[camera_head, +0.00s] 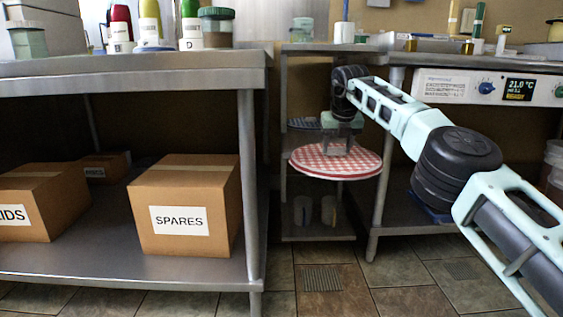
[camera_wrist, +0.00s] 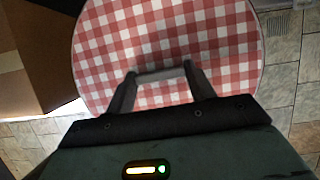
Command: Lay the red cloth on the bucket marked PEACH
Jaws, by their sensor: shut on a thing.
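The red cloth (camera_head: 335,163) is a round, red-and-white checked piece. My gripper (camera_head: 335,148) is shut on its grip at the top middle and holds it roughly level in the gap between two steel tables. In the wrist view the cloth (camera_wrist: 215,45) fills the upper middle, and my gripper (camera_wrist: 160,75) is shut on a pale bar across it. No bucket marked PEACH can be made out in either view.
A blue checked round piece (camera_head: 304,124) lies on a shelf behind the cloth. Boxes marked SPARES (camera_head: 186,206) and one ending in IDS (camera_head: 25,203) stand on the left table's lower shelf. A controller panel (camera_head: 487,88) reads 21.0 °C.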

